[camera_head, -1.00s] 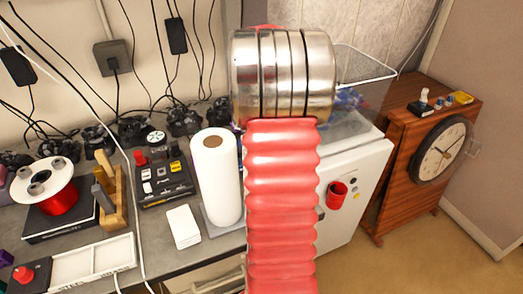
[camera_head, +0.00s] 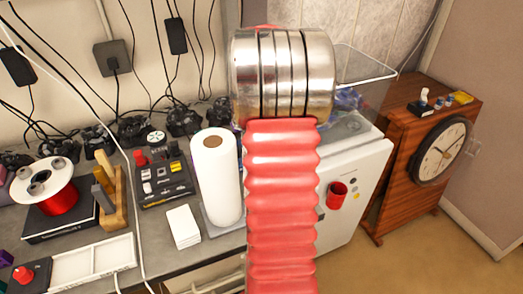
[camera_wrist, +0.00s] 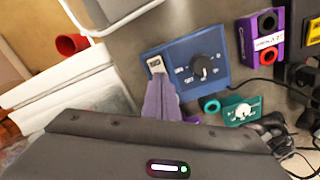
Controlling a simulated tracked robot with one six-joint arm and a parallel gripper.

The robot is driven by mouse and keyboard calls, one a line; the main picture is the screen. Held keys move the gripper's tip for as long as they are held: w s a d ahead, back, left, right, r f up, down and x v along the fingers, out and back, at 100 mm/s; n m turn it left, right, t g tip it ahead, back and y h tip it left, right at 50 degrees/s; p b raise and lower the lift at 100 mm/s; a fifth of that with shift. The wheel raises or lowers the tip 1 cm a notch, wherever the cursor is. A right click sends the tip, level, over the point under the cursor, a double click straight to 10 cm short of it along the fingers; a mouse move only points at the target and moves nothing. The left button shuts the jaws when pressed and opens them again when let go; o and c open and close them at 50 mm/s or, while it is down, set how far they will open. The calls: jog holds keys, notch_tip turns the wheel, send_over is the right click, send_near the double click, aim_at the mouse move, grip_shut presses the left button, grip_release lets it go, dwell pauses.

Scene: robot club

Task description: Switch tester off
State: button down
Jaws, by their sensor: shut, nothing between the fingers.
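In the wrist view a blue box (camera_wrist: 190,62) with a round black dial (camera_wrist: 202,68) and white markings lies on the grey bench; it looks like the tester. A small pale label or switch piece (camera_wrist: 156,66) sits at its left end. My gripper (camera_wrist: 160,84) is shut, its purple fingers together with their tips at or just in front of that pale piece. I cannot tell whether they touch it, nor which marking the dial points to. In the head view my arm hides the gripper and the blue box.
In the wrist view a purple device (camera_wrist: 262,40) and a teal dial box (camera_wrist: 242,111) stand right of the blue box, with cables nearby. In the head view a paper roll (camera_head: 216,178), a black control box (camera_head: 164,178) and a wooden clock cabinet (camera_head: 397,160) flank my arm.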

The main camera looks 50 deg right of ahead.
jog(key=shift+f, duration=0.7)
dwell(1.1)
jog(key=shift+r, duration=0.1)
notch_tip(320, 180, up, 7)
dwell(1.2)
jog(key=shift+s, duration=0.1)
dwell(0.5)
